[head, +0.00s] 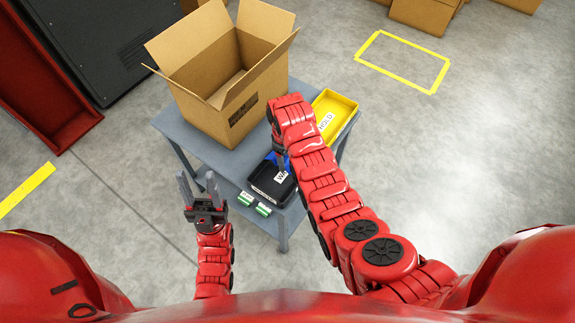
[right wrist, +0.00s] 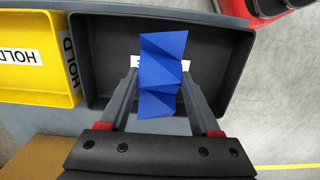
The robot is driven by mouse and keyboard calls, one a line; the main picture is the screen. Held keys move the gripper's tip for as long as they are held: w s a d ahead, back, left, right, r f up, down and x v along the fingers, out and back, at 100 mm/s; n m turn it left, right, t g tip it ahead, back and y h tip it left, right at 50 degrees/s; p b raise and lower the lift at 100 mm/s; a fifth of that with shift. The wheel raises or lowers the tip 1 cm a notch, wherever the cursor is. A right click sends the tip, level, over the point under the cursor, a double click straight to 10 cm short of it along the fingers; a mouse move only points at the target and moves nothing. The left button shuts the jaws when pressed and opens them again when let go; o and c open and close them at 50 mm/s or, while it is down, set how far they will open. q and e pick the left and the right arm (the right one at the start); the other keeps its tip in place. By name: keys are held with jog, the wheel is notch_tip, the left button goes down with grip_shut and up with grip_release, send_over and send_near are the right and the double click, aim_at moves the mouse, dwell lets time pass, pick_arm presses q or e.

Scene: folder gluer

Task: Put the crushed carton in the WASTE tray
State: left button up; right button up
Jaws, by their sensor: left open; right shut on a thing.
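The crushed carton (right wrist: 163,72) is a blue, creased piece between the fingers of my right gripper (right wrist: 163,88) in the right wrist view. It is over the black WASTE tray (right wrist: 225,95) and covers most of the tray's label. I cannot tell whether it touches the tray floor. In the head view the WASTE tray (head: 268,190) lies on the near part of the table. There the right gripper (head: 281,155) points down over it, and a bit of blue carton (head: 270,156) shows beside the fingers. My left gripper (head: 198,184) is open and empty, left of the table.
The yellow HOLD tray (head: 345,104) is beside the WASTE tray. A large open cardboard box (head: 215,110) stands on the grey-blue table (head: 205,152). Small green-and-white items (head: 263,209) are near the table's front edge. A dark cabinet (head: 110,40) is at the back left.

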aim_at(288, 166)
jog(key=shift+s+f, duration=0.2)
jog(key=shift+f, duration=0.3)
grip_shut()
jog(key=shift+f+p, duration=0.35)
jog(key=shift+f, duration=1.2)
jog(key=o, duration=1.1)
grip_release()
jog(key=shift+c, duration=0.2)
jog(key=shift+o, duration=1.3)
jog(key=shift+w, duration=0.1)
jog(key=shift+r, duration=0.1)
